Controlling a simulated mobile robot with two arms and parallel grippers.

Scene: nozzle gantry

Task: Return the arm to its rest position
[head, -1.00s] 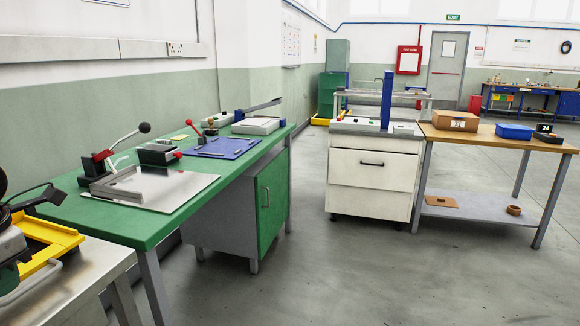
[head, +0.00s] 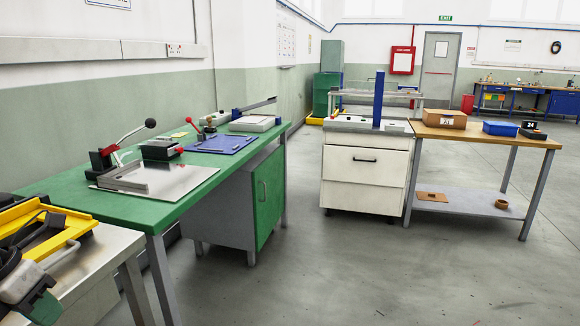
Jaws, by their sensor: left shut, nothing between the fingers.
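My left gripper (head: 41,308) is at the bottom left corner of the head view, low in front of the near bench. It is shut and empty, partly cut off by the picture's edge. Grey and black parts of my left arm lie just above it, overlapping the bench's left end. My right gripper is not in view.
A steel-topped bench (head: 92,268) with a yellow frame (head: 68,235) is close at the left. Behind it stands a green bench (head: 70,190) with a lever press, steel plate and blue mat. A white drawer cabinet (head: 365,172) and wooden table (head: 480,135) stand beyond open floor.

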